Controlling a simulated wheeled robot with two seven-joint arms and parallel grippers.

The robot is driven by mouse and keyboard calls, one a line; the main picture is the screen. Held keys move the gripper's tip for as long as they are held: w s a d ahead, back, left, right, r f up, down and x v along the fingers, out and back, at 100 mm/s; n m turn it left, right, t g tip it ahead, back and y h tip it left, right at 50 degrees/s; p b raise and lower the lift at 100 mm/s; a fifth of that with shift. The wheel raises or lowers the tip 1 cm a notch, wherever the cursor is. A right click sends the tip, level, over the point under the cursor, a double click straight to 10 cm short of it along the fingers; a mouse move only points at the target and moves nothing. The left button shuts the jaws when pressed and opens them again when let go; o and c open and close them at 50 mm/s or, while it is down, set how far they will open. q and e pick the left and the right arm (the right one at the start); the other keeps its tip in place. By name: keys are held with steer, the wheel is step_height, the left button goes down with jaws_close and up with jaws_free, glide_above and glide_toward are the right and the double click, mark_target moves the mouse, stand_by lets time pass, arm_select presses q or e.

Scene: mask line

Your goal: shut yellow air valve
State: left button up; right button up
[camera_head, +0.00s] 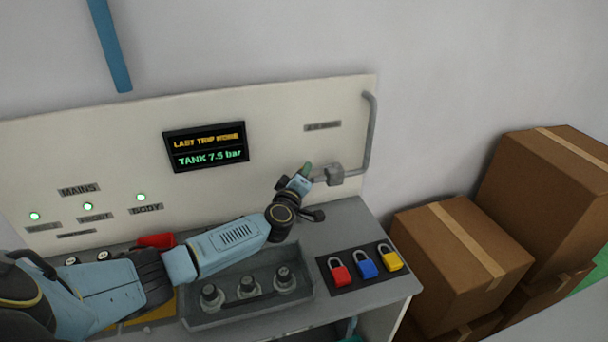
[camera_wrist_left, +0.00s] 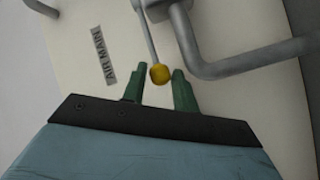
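The air valve's grey body (camera_head: 333,175) sits on a bent grey pipe at the right end of the white panel. In the left wrist view, its thin lever (camera_wrist_left: 148,35) runs from the valve body to a yellow knob (camera_wrist_left: 160,74). My left gripper (camera_head: 305,170) is just left of the valve body. Its green fingers (camera_wrist_left: 160,82) are apart, with the knob at the gap between their tips. I cannot tell whether either finger touches it. In the head view the gripper hides the knob. My right gripper is not in view.
An AIR MAIN label (camera_wrist_left: 105,55) is on the panel. A display (camera_head: 206,146) reads TANK 7.5 bar. Red, blue and yellow padlocks (camera_head: 366,266) lie on the bench below, beside a grey tray (camera_head: 240,311) with knobs. Cardboard boxes (camera_head: 450,250) stand at right.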

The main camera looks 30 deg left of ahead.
arm_select(q)
steer(key=shift+x, duration=0.8)
jaws_close()
